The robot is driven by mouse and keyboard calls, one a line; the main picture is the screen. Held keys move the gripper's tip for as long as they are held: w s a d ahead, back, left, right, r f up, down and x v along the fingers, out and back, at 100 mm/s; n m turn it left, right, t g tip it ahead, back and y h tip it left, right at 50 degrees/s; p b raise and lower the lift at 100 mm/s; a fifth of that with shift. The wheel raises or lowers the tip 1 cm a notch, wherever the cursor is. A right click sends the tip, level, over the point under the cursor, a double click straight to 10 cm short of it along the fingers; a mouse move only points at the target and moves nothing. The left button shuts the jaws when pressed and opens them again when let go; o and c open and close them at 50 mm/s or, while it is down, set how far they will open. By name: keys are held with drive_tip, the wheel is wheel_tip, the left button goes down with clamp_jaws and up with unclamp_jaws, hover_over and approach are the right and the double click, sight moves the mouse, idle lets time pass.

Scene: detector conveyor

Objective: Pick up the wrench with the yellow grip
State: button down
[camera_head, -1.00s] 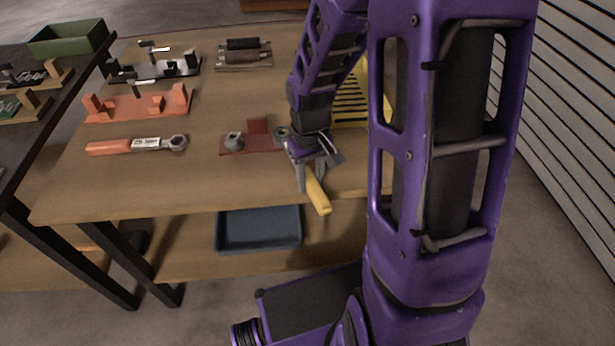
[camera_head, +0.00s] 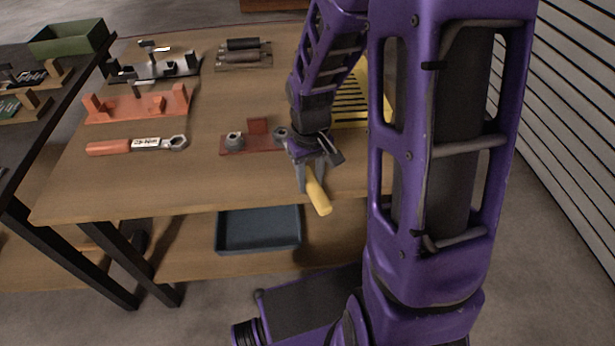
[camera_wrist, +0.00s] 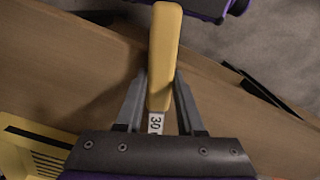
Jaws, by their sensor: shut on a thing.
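The wrench with the yellow grip (camera_head: 318,194) is at the front edge of the wooden table, its grip sticking out toward the front. My gripper (camera_head: 312,180) is shut on it, close to the tabletop. In the wrist view the yellow grip (camera_wrist: 164,52) runs up from between the two fingers, with a "30" label (camera_wrist: 156,122) at its lower end. The wrench's metal head is mostly hidden by my gripper. I cannot tell whether the wrench touches the table.
A red-brown holder (camera_head: 250,142) stands just left of my gripper. A wrench with an orange grip (camera_head: 108,147) lies further left. An orange rack (camera_head: 135,106) and a yellow slotted piece (camera_head: 350,105) are behind. A blue tray (camera_head: 258,228) is on the shelf below.

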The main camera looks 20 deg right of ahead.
idle(0.3)
drive_tip(key=shift+m+g, duration=0.5)
drive_tip(key=shift+g, duration=0.3)
drive_tip(key=r+p, duration=0.3)
drive_tip(key=a+r+p, duration=0.1)
drive_tip(key=r+p, duration=0.5)
drive_tip(key=shift+a+r, duration=0.15)
drive_tip(key=shift+r, duration=0.25)
drive_tip(key=shift+f, duration=0.1)
drive_tip(key=shift+f+b, duration=1.75)
drive_tip(key=shift+f, duration=0.55)
